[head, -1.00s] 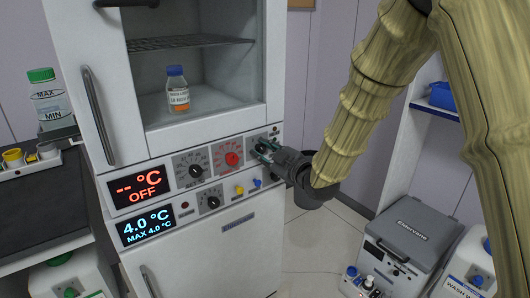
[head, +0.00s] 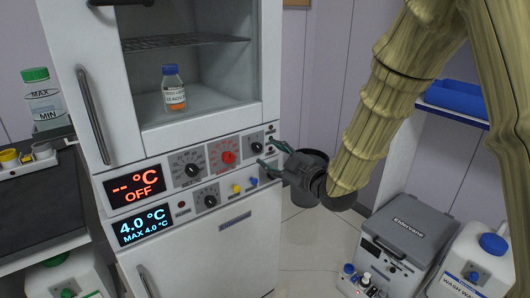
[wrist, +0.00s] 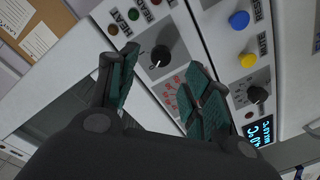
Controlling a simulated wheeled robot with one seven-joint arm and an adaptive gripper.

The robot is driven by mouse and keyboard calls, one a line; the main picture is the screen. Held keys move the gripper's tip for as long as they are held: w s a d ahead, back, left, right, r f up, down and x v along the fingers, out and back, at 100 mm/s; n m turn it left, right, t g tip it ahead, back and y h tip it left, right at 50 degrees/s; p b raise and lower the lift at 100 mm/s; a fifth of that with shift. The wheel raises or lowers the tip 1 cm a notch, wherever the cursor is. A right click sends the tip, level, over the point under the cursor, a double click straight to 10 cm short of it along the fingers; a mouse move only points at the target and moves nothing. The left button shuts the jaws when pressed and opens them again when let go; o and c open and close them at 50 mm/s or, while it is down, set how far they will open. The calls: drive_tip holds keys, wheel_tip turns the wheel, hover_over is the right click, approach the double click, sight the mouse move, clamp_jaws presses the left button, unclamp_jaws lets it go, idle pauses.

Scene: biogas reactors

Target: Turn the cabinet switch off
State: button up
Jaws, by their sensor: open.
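The white cabinet (head: 213,226) has a control panel below its upper compartment. Its upper display (head: 135,190) reads "-- °C OFF" in red. A black rotary switch (head: 256,141) is at the panel's upper right; it also shows in the wrist view (wrist: 160,56) with a pale pointer line. My gripper (head: 269,155) is open and empty, just right of the panel and apart from the switch. In the wrist view my gripper's fingers (wrist: 162,62) stand either side of the switch. The right finger hides most of the red dial (head: 227,157).
A black dial (head: 187,169), yellow button (head: 236,189) and blue button (head: 253,182) are close by. A lower display (head: 146,225) reads 4.0 °C. A blue-capped bottle (head: 173,90) stands inside the upper compartment. A grey Eldervane box (head: 408,243) is at lower right.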

drive_tip(key=v, duration=0.6)
